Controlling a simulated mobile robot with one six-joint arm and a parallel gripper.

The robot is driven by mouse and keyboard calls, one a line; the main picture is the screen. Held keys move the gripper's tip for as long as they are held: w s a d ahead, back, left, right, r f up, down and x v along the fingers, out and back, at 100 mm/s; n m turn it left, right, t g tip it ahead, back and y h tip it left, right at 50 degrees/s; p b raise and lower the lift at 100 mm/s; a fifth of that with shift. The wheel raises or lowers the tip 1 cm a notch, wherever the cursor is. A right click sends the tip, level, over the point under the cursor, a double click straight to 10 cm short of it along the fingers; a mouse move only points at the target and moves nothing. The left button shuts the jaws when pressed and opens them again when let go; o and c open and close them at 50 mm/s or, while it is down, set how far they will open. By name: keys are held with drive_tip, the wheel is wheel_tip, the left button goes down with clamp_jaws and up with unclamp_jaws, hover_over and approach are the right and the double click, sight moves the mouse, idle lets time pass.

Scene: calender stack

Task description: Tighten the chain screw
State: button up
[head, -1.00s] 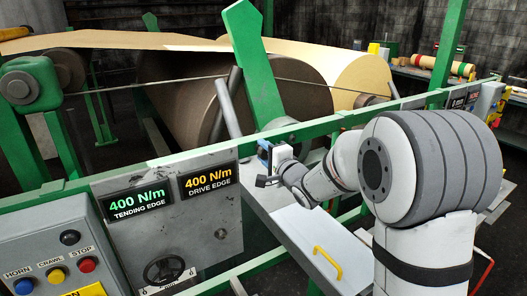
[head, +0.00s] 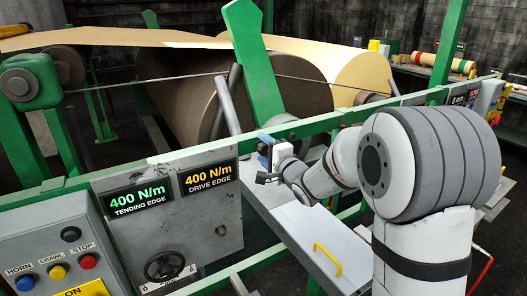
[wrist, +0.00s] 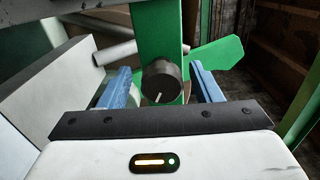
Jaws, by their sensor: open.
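A round black knob (wrist: 161,82) with a white index line sits on a green upright in the wrist view. I cannot tell from a label whether it is the chain screw. My gripper (wrist: 164,88) has its two blue fingers apart, one on each side of the knob, with visible gaps and no contact that I can see. In the head view my gripper (head: 264,150) is by the green rail, above a grey sloped cover; the knob cannot be made out there. A black handwheel (head: 165,266) is on the grey panel at lower left.
The grey panel (head: 215,225) has two displays, both reading 400 N/m. A button box (head: 50,245) stands at lower left. Large rolls (head: 190,105) lie behind the green rail (head: 330,122). A slanted green arm (head: 255,70) rises behind my gripper. A yellow handle (head: 328,258) is on the cover.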

drive_tip(key=b+v, duration=0.2)
drive_tip(key=v, duration=0.5)
drive_tip(key=shift+s+d, duration=0.2)
drive_tip(key=shift+s, duration=0.15)
drive_tip(key=shift+b, duration=0.3)
drive_tip(key=s+d+f+n+g+h+b, duration=0.1)
drive_tip(key=s+d+f+n+g+h, duration=0.2)
drive_tip(key=s+d+f+h, duration=0.2)
drive_tip(key=s+d+f+n+g+h+b, duration=0.2)
drive_tip(key=s+d+f+n+g+h, duration=0.2)
drive_tip(key=s+d, duration=0.6)
drive_tip(key=s+f+h, duration=0.1)
drive_tip(key=s, duration=0.2)
drive_tip(key=shift+h, duration=0.3)
drive_tip(key=s+f+n+g, duration=0.1)
drive_tip(key=s, duration=0.3)
drive_tip(key=s+f+n+g+b, duration=0.1)
drive_tip(key=s+n+g, duration=0.1)
drive_tip(key=s, duration=0.2)
drive_tip(key=s+f+n+g, duration=0.1)
drive_tip(key=s, duration=0.2)
drive_tip(key=shift+s+a+f+g, duration=0.15)
drive_tip(key=shift+s+a+g, duration=0.15)
drive_tip(key=shift+s, duration=0.1)
